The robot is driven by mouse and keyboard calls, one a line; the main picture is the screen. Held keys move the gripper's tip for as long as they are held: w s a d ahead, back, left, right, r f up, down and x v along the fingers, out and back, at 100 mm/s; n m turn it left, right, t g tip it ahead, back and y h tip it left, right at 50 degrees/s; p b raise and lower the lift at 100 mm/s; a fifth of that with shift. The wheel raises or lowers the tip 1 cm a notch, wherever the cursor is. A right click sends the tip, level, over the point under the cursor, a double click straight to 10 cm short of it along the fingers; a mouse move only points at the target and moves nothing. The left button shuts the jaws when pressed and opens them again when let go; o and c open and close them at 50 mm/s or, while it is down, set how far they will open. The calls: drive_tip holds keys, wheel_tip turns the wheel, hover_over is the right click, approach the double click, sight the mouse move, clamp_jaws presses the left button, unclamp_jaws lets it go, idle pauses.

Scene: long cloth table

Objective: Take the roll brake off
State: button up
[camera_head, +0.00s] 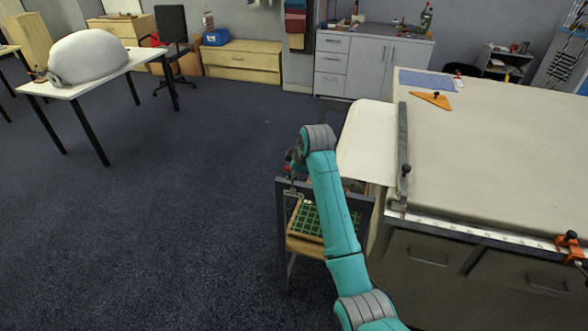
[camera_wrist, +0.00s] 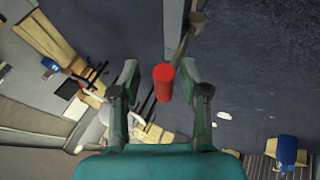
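A red cylindrical handle (camera_wrist: 163,83) shows in the wrist view between the two fingers of my gripper (camera_wrist: 159,78). It looks like the grip of the roll brake, but I cannot be sure. There is a gap on both sides, wider on the left, so my gripper is open around it and not clamped. In the head view my gripper (camera_head: 293,163) is partly hidden behind my wrist, above the left upper corner of a dark grey frame (camera_head: 283,205) at the table's end. A small red patch shows there. The brake's body and its contact with a roll are hidden.
White cloth (camera_head: 368,140) hangs at the near left end of the long cloth table (camera_head: 500,150). A grey bar (camera_head: 403,145) with a knob lies across that end. A green gridded mat (camera_head: 308,220) sits inside the frame. Open floor (camera_head: 170,220) lies to the left.

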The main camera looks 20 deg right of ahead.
drive_tip(key=shift+a, duration=0.1)
drive_tip(key=v, duration=1.2)
idle(0.4)
